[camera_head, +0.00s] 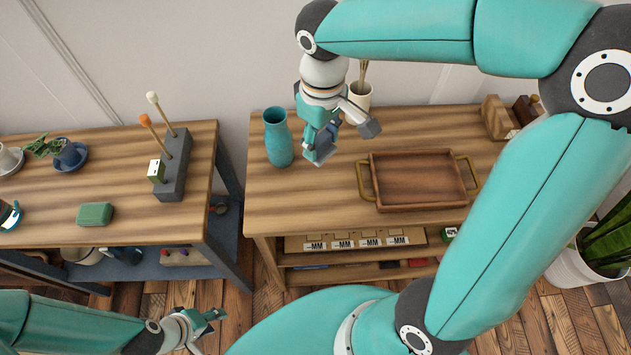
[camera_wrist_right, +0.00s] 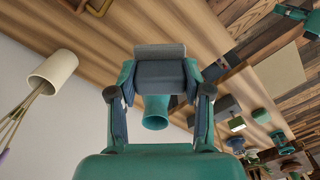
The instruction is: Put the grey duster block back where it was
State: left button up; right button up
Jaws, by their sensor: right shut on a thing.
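My right gripper (camera_head: 322,138) is shut on the grey duster block (camera_head: 321,151), above the right wooden table (camera_head: 300,206). In the right wrist view the block (camera_wrist_right: 160,70) sits between the two fingers, with a paler strip along its far side. A small gap seems to lie between block and tabletop, but I cannot be sure. The block is just right of a teal vase (camera_head: 278,140) and left of a brown wooden tray (camera_head: 418,203). My left gripper (camera_head: 207,328) is low at the bottom left, away from the tables, and looks open and empty.
A white cup with brushes (camera_head: 357,103) stands behind the right gripper. The tray with brass handles looks empty. Bare tabletop lies in front of the vase. A left table (camera_head: 140,185) holds a green block (camera_head: 95,214) and a dark stand with mallets (camera_head: 172,172).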

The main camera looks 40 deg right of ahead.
notch_tip(320, 180, down, 13)
jog(key=shift+b, duration=0.4)
jog(key=shift+w+f, duration=0.1)
jog(key=shift+f, duration=1.9)
jog(key=shift+f+b, duration=0.1)
jog(key=shift+b, duration=0.25)
jog(key=o, duration=1.1)
